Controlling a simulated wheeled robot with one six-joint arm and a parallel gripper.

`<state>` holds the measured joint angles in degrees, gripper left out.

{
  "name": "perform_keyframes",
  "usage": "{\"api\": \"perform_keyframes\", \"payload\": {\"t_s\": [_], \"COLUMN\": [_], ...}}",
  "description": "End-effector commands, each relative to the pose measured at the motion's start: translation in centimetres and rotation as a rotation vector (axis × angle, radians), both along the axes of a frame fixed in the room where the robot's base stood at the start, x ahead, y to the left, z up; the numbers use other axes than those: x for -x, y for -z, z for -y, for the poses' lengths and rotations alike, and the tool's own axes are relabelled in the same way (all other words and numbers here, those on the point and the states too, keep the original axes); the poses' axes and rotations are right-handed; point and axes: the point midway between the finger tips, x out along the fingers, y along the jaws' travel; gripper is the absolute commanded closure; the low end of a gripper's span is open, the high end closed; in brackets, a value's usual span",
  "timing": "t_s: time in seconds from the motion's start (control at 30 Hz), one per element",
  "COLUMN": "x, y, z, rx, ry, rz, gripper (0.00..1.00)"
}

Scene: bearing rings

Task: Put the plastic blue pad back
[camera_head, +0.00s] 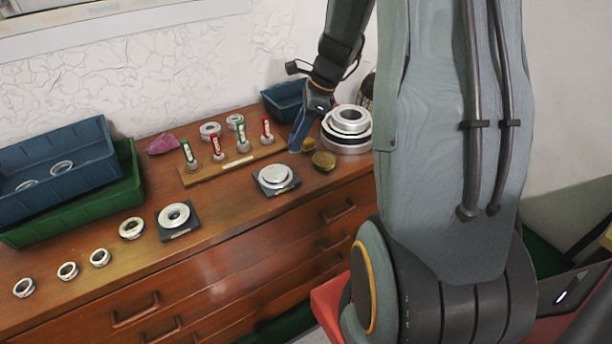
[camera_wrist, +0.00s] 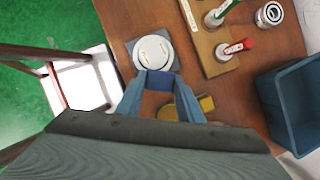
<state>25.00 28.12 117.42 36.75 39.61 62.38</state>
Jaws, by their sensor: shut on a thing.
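My gripper (camera_wrist: 160,78) is shut on a small dark blue pad (camera_wrist: 158,83), which sits between the two blue fingers in the wrist view. In the head view my gripper (camera_head: 301,132) points down above the dresser top, near the brass discs. The pad cannot be told apart from the fingers there. A round white-silver disc on a dark square plate (camera_wrist: 153,52) lies just beyond the fingertips in the wrist view. The same disc and plate (camera_head: 275,178) are left of and nearer than the gripper in the head view. Whether the pad touches anything is unclear.
A wooden rack (camera_head: 198,177) with red and green labelled posts stands left of the gripper. A small blue bin (camera_head: 272,97) is behind it. Stacked silver rings (camera_head: 347,128) stand to the right. A brass disc (camera_head: 323,161) lies close by. Blue and green trays (camera_head: 60,212) are far left.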

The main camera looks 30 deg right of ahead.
Motion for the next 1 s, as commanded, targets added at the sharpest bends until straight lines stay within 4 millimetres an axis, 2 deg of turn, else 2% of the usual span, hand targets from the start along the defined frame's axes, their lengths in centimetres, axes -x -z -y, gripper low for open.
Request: {"api": "perform_keyframes", "payload": {"t_s": [0.1, 0.23, 0.5, 0.63, 0.9, 1.0], "x": [1.3, 1.8, 1.8, 1.7, 1.8, 1.7], "y": [0.2, 1.5, 5.7, 6.6, 10.1, 10.4], "z": [2.0, 2.6, 2.6, 2.6, 2.6, 2.6], "rx": [0.000, -0.001, 0.001, 0.000, 0.000, 0.001], "ry": [0.204, 0.284, 0.285, 0.283, 0.282, 0.281], "rz": [0.000, -0.003, -0.003, -0.001, -0.002, 0.000], "gripper": [0.87, 0.87, 0.87, 0.87, 0.87, 0.87]}}
